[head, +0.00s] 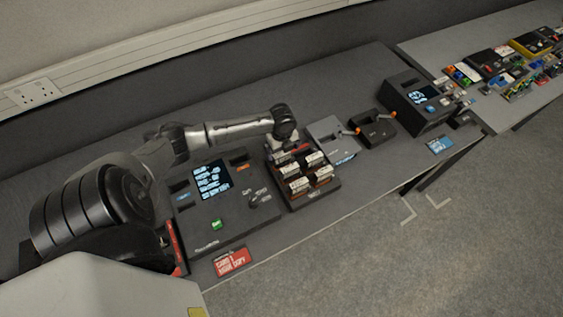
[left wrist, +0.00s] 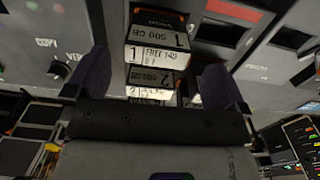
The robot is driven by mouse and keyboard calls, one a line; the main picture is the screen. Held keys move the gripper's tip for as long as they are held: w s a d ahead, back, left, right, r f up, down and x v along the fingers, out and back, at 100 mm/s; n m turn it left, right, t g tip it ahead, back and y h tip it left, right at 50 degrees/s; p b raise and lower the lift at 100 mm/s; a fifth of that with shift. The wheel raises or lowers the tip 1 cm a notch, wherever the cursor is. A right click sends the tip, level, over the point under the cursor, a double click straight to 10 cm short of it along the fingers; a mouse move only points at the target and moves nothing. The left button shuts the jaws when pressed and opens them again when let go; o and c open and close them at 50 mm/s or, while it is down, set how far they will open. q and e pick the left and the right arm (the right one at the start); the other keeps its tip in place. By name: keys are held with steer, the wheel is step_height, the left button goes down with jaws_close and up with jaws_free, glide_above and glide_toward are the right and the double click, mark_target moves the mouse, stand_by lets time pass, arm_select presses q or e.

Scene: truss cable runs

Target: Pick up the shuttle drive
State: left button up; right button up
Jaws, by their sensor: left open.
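A dark rack (head: 327,194) on the bench holds several drives (head: 300,185) with white labels. I cannot tell by its label which one is the shuttle drive. My left gripper (head: 287,143) is over the back end of the rack, its arm reaching in from the left. In the left wrist view the left gripper (left wrist: 157,85) has its two fingers spread wide, with labelled drives (left wrist: 157,57) showing between them. The top drive's label (left wrist: 158,34) reads "1 500 GB". The fingers hold nothing that I can see. My right gripper is in neither view.
A dark console with a lit screen (head: 211,180) and a green button stands left of the rack. Right of it are a grey unit (head: 330,135), a black unit with orange-tipped levers (head: 375,128) and another screen device (head: 424,97). A red card (head: 232,261) lies at the front edge.

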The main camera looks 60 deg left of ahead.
mark_target(281, 154)
arm_select(q)
steer(key=shift+s+f, duration=0.15)
steer(key=shift+f, duration=2.65)
steer(key=shift+c, duration=0.3)
steer(key=c, duration=1)
